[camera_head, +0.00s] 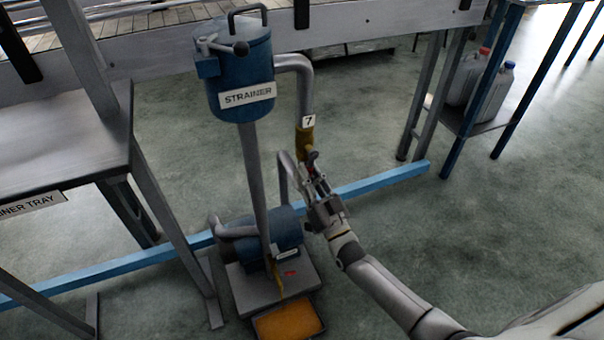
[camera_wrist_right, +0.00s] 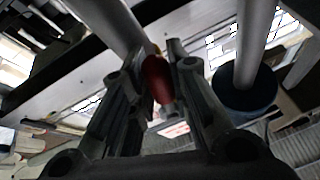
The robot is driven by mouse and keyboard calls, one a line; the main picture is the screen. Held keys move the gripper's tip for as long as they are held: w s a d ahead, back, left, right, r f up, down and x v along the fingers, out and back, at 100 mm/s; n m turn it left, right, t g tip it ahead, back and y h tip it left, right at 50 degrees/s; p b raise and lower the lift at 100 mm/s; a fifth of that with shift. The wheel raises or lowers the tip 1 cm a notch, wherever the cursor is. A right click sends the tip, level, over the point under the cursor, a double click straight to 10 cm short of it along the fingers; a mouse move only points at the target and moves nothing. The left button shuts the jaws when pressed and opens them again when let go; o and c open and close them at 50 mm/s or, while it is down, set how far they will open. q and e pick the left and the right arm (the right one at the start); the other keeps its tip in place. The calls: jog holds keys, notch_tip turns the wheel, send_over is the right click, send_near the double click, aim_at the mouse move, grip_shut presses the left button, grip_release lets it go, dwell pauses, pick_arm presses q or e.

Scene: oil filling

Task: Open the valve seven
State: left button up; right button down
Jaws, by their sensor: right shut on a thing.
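Valve seven (camera_head: 305,143) is a brass-coloured body on the grey pipe that comes down from the blue strainer, under a white tag (camera_head: 309,121) marked 7. My right gripper (camera_head: 316,178) is at the valve's lower right side, shut on its red handle. The red handle (camera_wrist_right: 157,79) shows between the two fingers in the right wrist view. In the head view the gripper hides most of the handle. My left gripper is not in view.
The blue strainer (camera_head: 240,70) stands at the upper left of the valve. A blue pump (camera_head: 265,238) sits on a grey base below, with an orange-filled tray (camera_head: 288,320) in front. A blue floor beam (camera_head: 385,181) runs behind. Open floor lies to the right.

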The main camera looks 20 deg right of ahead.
jog(key=shift+d+f+n+g+y, duration=0.15)
jog(key=shift+d+n+y, duration=0.25)
jog(key=shift+n, duration=0.55)
jog(key=shift+d+n+g+y, duration=0.3)
jog(key=shift+n+y, duration=0.2)
jog(key=shift+n, duration=0.45)
jog(key=c, duration=1.3)
grip_release()
jog(key=shift+c, duration=0.2)
jog(key=v, duration=1.2)
jog(key=shift+d, duration=0.1)
